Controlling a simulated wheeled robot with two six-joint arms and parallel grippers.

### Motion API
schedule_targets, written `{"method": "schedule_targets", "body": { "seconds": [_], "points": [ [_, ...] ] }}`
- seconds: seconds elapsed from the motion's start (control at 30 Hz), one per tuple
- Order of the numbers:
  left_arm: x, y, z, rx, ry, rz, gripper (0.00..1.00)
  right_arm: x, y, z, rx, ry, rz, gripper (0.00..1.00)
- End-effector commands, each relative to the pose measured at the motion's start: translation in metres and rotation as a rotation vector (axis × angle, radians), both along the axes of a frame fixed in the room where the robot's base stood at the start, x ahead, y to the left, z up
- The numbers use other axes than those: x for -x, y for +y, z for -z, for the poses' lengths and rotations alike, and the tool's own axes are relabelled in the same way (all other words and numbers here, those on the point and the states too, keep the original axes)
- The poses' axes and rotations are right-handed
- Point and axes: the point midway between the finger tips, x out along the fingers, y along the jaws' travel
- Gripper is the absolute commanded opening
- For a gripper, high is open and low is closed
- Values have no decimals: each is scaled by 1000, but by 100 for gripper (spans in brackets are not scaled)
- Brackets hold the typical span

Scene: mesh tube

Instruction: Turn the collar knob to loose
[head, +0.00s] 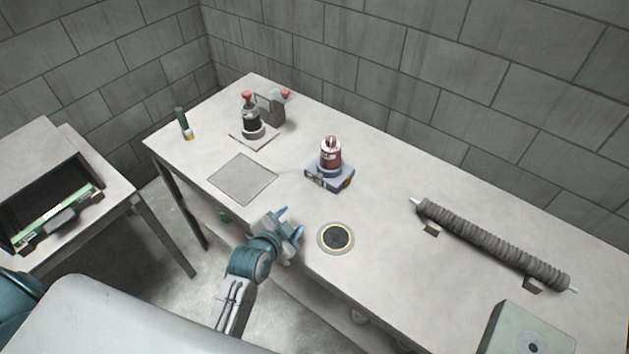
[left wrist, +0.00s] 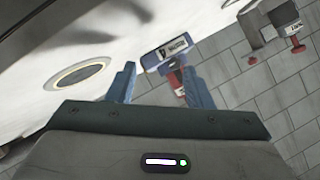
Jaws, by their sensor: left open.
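A red-topped cylinder (head: 331,156) stands upright on a blue-grey block (head: 329,180) mid-table. A second, dark cylinder with a red ball top (head: 248,97) stands on a square plate farther left. I cannot tell which part is the collar knob, nor read any loose mark. My left gripper (head: 291,221) is open and empty over the table's front edge, short of the blue-grey block and left of the round ring. In the left wrist view, the block (left wrist: 166,52) and the red cylinder (left wrist: 174,82) show beyond and between the fingers (left wrist: 160,68), apart from them. My right gripper is not in view.
A dark disc with a yellow ring (head: 336,237) lies near the front edge. A ribbed grey tube (head: 495,245) rests on two supports at right, behind a pale green box (head: 528,330). A flat grey square (head: 243,179) and a green-handled item (head: 182,122) lie left.

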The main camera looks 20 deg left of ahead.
Motion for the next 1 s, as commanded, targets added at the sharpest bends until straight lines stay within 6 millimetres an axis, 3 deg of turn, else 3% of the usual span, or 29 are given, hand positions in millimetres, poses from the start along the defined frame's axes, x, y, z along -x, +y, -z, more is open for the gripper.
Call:
{"method": "schedule_targets", "body": {
  "seconds": [0.2,0.4,0.8,1.0],
  "points": [
    [-38,-11,-13,-100,-167,31,46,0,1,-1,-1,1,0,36],
    [-56,-14,-18,-137,-221,36,46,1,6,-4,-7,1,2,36],
    [-121,-18,0,-136,-218,36,46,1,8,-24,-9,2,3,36],
    [-143,-20,8,-136,-218,36,46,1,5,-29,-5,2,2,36]
  ]
}}
